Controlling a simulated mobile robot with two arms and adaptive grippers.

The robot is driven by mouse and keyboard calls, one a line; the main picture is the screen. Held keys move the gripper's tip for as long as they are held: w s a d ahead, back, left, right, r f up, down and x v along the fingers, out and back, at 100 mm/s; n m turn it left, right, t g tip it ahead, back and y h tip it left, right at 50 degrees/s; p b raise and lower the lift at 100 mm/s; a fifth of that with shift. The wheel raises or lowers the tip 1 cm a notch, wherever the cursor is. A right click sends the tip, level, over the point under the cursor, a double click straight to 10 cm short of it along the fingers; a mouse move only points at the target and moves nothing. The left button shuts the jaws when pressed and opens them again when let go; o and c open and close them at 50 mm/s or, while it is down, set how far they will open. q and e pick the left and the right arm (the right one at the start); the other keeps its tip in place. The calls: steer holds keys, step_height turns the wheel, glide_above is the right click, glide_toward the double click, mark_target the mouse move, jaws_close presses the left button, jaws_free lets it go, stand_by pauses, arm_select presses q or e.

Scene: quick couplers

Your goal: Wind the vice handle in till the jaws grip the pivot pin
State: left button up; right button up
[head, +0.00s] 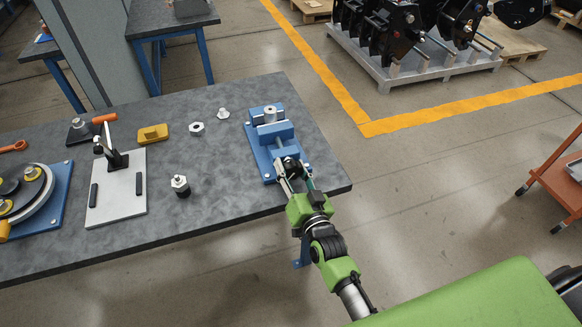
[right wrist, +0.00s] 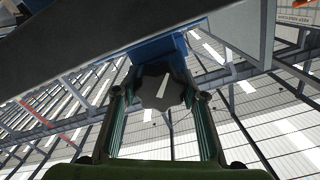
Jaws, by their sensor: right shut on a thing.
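The blue vice (head: 264,160) is near the right end of the grey table. The pivot pin (head: 270,113), a short silver cylinder, stands upright at the vice's far end, by the jaws. I cannot tell whether the jaws touch it. The vice handle (right wrist: 160,92) is a dark lobed knob in the right wrist view, with blue vice body behind it. My right gripper (head: 293,176) reaches in from the table's front edge and is shut on the handle, one finger on each side. In the head view the fingers mostly hide the handle. My left gripper is not in view.
Left of the vice on the table (head: 240,190) are a flanged part (head: 223,114), a hex nut (head: 197,129), a yellow block (head: 153,133), a dark-based fitting (head: 180,186) and a toggle clamp on a pale plate (head: 118,200). The table's right edge is close to the vice.

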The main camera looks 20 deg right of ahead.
steer(key=shift+f+m, duration=0.1)
steer(key=shift+m, duration=1.5)
steer(key=o, duration=1.1)
steer(key=s, duration=1.2)
steer(key=shift+d, duration=0.2)
